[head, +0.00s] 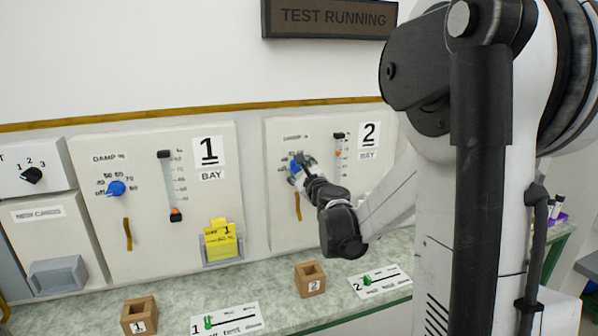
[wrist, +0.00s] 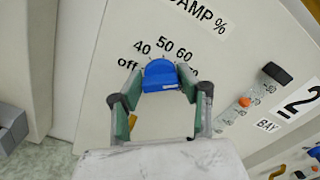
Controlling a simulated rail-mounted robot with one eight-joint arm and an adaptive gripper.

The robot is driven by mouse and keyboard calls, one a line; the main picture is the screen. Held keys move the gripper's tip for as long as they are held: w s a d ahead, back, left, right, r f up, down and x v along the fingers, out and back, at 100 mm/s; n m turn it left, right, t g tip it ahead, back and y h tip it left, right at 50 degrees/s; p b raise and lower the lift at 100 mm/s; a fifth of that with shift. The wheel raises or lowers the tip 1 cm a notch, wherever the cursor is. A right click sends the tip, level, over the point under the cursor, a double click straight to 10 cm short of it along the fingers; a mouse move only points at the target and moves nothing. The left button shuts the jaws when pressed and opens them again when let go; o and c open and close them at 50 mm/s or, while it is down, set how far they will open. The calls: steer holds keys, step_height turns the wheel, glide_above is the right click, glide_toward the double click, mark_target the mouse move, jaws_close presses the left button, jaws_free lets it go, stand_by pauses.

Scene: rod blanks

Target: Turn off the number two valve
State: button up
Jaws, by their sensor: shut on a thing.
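The bay 2 panel (head: 282,225) carries a blue knob (head: 294,169) under a "DAMP %" label. In the wrist view this blue knob (wrist: 164,74) sits between the green pads of my gripper (wrist: 161,82), which is shut on it. The scale around it reads off, 40, 50, 60 and a partly hidden higher mark. The knob's exact pointer setting is hard to tell. In the head view my gripper (head: 303,166) and forearm hide part of the knob and panel. A large "2 BAY" label (head: 369,138) is at the panel's upper right.
The bay 2 slider (head: 340,155) is close to the right of my gripper. The bay 1 panel (head: 140,240) has its own blue knob (head: 115,188). A sign (head: 330,18) reads "TEST RUNNING".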

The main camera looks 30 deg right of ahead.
steer(key=n+b, duration=0.2)
steer(key=n, duration=0.2)
steer(key=shift+f+b, duration=0.2)
steer(key=shift+b, duration=0.1)
steer(key=n+b, duration=0.1)
steer(key=n, duration=0.3)
steer(key=shift+a+b, duration=0.1)
steer(key=shift+b, duration=0.3)
steer(key=n+b, duration=0.1)
steer(key=n, duration=0.3)
steer(key=shift+f+n+b, duration=0.1)
steer(key=shift+n+b, duration=0.2)
steer(key=shift+b, duration=0.05)
steer(key=n+b, duration=0.1)
steer(key=n, duration=0.2)
steer(key=shift+n, duration=0.3)
steer(key=n+b, duration=0.1)
steer(key=n, duration=0.6)
steer(key=shift+f+b, duration=0.1)
steer(key=shift+b, duration=0.25)
steer(key=n, duration=0.3)
steer(key=n+b, duration=0.1)
steer(key=n, duration=0.3)
steer(key=shift+s+d, duration=0.1)
steer(key=shift+d, duration=0.1)
steer(key=o, duration=1.1)
